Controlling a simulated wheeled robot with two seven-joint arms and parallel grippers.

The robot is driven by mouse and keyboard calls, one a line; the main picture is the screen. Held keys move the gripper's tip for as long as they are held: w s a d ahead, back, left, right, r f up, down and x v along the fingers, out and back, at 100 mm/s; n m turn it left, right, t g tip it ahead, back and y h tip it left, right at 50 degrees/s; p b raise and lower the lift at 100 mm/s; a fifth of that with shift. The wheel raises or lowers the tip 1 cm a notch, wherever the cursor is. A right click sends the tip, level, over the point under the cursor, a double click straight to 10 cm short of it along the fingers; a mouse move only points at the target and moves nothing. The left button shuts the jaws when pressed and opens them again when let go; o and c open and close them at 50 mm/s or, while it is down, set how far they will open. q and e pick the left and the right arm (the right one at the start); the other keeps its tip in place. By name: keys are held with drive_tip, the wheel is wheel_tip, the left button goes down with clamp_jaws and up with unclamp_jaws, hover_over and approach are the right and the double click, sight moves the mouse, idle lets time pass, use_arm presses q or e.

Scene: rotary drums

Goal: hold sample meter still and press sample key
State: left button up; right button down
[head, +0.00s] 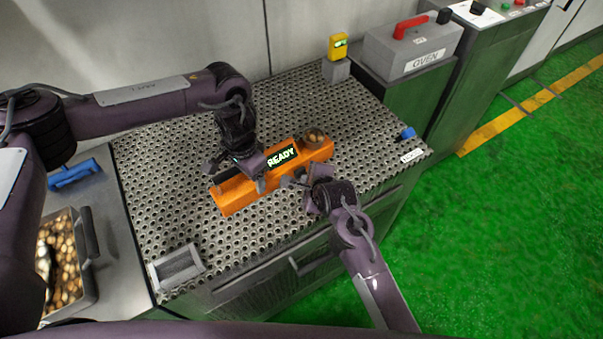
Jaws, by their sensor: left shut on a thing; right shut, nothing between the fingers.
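The sample meter is an orange bar-shaped device (235,196) lying at a slant on the perforated metal table. Its display (282,158) reads READY. A round brownish sample sits in a cup (314,137) at its right end. My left gripper (238,180) comes down over the meter's left half and is shut on it. My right gripper (297,182) is shut and empty, close to the near side of the meter, right of the middle. I cannot make out the sample key; whether the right fingertips touch the meter is unclear.
The perforated table (180,215) is mostly clear around the meter. A yellow device (338,46) stands at the back, a blue knob (407,133) at the right edge, and a grey frame (176,267) at front left. A tray of brown pieces (88,268) is at left.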

use_arm(q)
drive_tip(key=shift+s+f, duration=0.25)
use_arm(e)
drive_tip(key=shift+w+a, duration=0.3)
drive_tip(key=shift+w, duration=0.05)
idle(0.3)
drive_tip(key=shift+s, duration=0.1)
use_arm(q)
drive_tip(key=shift+a, duration=0.1)
use_arm(e)
drive_tip(key=shift+s+d, duration=0.6)
drive_tip(key=shift+s, duration=0.1)
drive_tip(key=shift+s+d, duration=0.8)
drive_tip(key=shift+s, duration=0.2)
drive_tip(key=shift+s+d, duration=0.75)
drive_tip(key=shift+s, duration=0.25)
use_arm(q)
drive_tip(key=o, duration=1.6)
drive_tip(key=shift+w, duration=0.1)
